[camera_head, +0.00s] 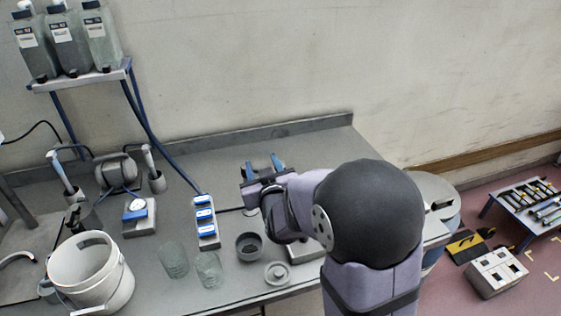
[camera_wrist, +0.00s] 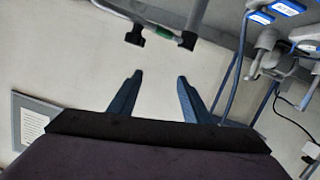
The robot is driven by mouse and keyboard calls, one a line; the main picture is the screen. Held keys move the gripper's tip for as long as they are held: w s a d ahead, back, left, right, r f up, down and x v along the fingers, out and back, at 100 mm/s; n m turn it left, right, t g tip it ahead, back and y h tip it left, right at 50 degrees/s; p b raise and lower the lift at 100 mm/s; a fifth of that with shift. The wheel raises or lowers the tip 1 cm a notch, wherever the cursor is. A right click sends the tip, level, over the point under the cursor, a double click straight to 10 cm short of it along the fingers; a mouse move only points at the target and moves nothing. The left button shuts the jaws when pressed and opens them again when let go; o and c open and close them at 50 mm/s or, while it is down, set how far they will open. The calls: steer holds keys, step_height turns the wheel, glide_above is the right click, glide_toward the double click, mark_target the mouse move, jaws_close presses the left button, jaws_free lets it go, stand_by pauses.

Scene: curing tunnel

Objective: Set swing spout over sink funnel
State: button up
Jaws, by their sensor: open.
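I cannot make out a sink funnel for certain. My gripper (camera_head: 263,162) is over the back middle of the bench, far to the right of the spout. Its two blue fingers are apart with nothing between them. In the wrist view the open fingers (camera_wrist: 160,75) face the pale wall, and neither spout nor funnel can be told there.
A white bucket (camera_head: 118,287) stands between spout and glass jars (camera_head: 173,260). A blue-switched box (camera_head: 206,222), a gauge box (camera_head: 138,216) and a dark cup (camera_head: 249,246) stand on the bench. A bottle shelf (camera_head: 80,80) rises at back left.

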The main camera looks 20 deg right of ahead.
steer(key=d+f+m+t+h+b, duration=0.2)
steer(key=d+f+m+h+b, duration=0.2)
steer(key=d+f+m+b, duration=0.1)
steer(key=p+x, duration=0.3)
steer(key=x, duration=0.5)
steer(key=shift+c, duration=0.2)
jaws_close()
